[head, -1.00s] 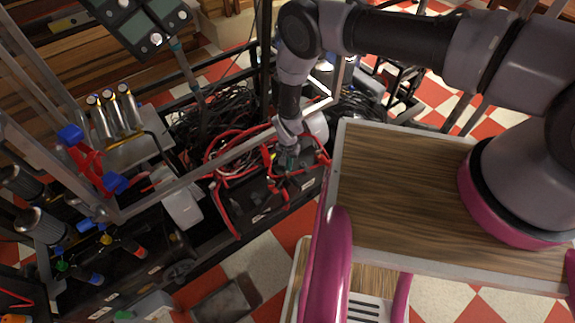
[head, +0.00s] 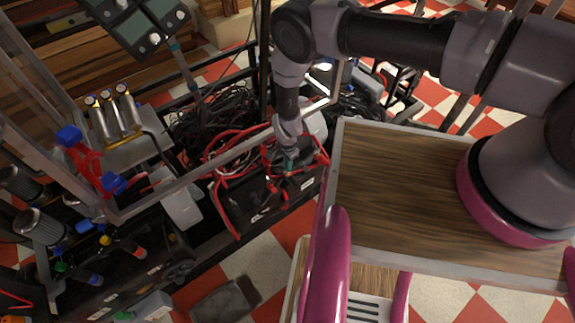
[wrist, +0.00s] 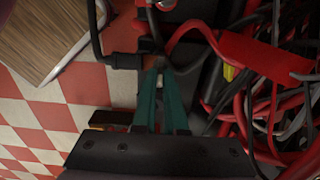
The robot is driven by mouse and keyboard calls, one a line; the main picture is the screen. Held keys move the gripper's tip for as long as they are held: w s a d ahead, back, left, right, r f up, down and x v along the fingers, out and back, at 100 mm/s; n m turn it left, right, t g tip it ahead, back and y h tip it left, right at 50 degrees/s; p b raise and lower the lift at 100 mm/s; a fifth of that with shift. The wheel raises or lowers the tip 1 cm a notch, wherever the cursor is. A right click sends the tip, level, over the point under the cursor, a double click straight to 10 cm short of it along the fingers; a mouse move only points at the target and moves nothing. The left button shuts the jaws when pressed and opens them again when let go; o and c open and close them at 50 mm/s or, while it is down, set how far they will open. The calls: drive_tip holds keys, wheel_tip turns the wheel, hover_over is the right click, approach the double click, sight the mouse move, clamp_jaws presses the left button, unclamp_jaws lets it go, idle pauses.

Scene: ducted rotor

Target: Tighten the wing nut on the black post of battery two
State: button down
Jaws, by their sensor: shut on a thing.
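My gripper (head: 288,163) reaches down over the black batteries (head: 250,207) in the open bay, in the head view. In the wrist view its teal fingers (wrist: 160,72) are close together, shut on a small dark thing at their tips. It sits where the wing nut on a battery post would be, but the fingers mostly hide it. A red cable (wrist: 190,28) curves close on the right. I cannot read which battery is number two.
Red and black cables (wrist: 285,100) crowd the right of the wrist view. A pale frame bar (head: 205,172) crosses in front of the bay. A wood-topped surface (head: 400,190) stands right of the batteries.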

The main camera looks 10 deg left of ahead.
idle(0.4)
drive_tip(key=c, duration=1)
unclamp_jaws()
drive_tip(key=shift+o, duration=0.2)
wheel_tip(320, 180, up, 11)
drive_tip(key=shift+f, duration=0.1)
